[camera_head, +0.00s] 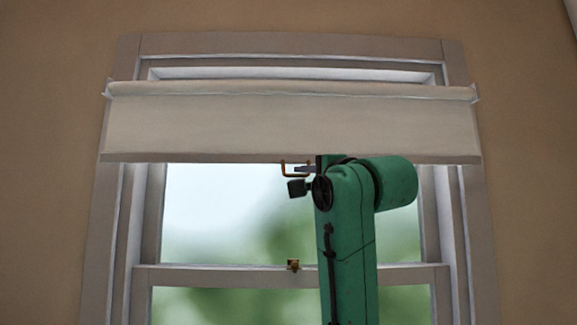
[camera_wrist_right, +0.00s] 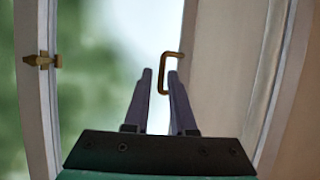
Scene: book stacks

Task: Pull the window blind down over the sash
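The cream blind (camera_head: 290,125) hangs over the top of the window, its bottom edge above the meeting rail of the sash (camera_head: 220,278). A brass loop handle (camera_head: 284,170) hangs at the blind's bottom edge; the right wrist view shows the handle (camera_wrist_right: 163,72) too. My right gripper (camera_head: 303,169) is beside the handle, partly hidden by its own arm. In the wrist view its fingers (camera_wrist_right: 160,76) stand apart, with the handle's long bar between the tips in the picture. I cannot tell whether they touch it. My left gripper is not in view.
A brass sash latch (camera_head: 293,265) sits on the meeting rail below; it also shows in the wrist view (camera_wrist_right: 42,61). The window frame (camera_head: 107,240) stands out around the glass on both sides. The space before the glass left of my arm is clear.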

